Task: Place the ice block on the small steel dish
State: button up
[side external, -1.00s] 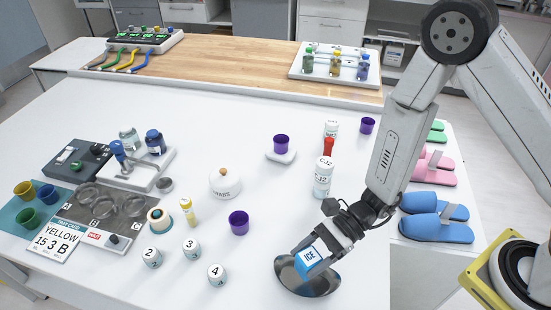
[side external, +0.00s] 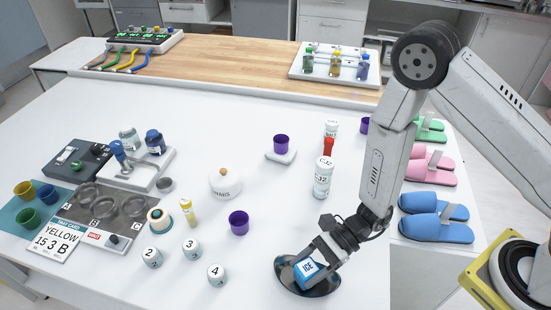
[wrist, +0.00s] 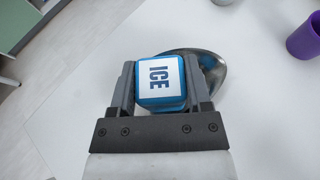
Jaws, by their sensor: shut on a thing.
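The ice block (side external: 305,270) is a blue cube with a white face that reads ICE. It also shows in the wrist view (wrist: 160,80). My gripper (side external: 314,260) is shut on it, with one finger on each side in the wrist view (wrist: 158,92). The small steel dish (side external: 324,288) is a shiny, shallow bowl at the table's front. The block is low within the dish's outline in the side view. Whether its underside touches the dish is hidden. In the wrist view the dish (wrist: 211,68) shows behind and to the right of the block.
A purple cup (side external: 238,222), numbered white pots (side external: 216,275) and a lidded white jar (side external: 226,184) stand left of the dish. A C-32 bottle (side external: 323,178) stands behind it. Slippers (side external: 435,217) lie to the right. The tabletop around the dish is mostly clear.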

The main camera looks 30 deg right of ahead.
jog(key=shift+f, duration=0.4)
jog(key=o, duration=1.3)
jog(key=shift+r, duration=0.15)
jog(key=shift+d+r, duration=0.1)
jog(key=shift+r, duration=0.2)
jog(key=shift+v, duration=5.9)
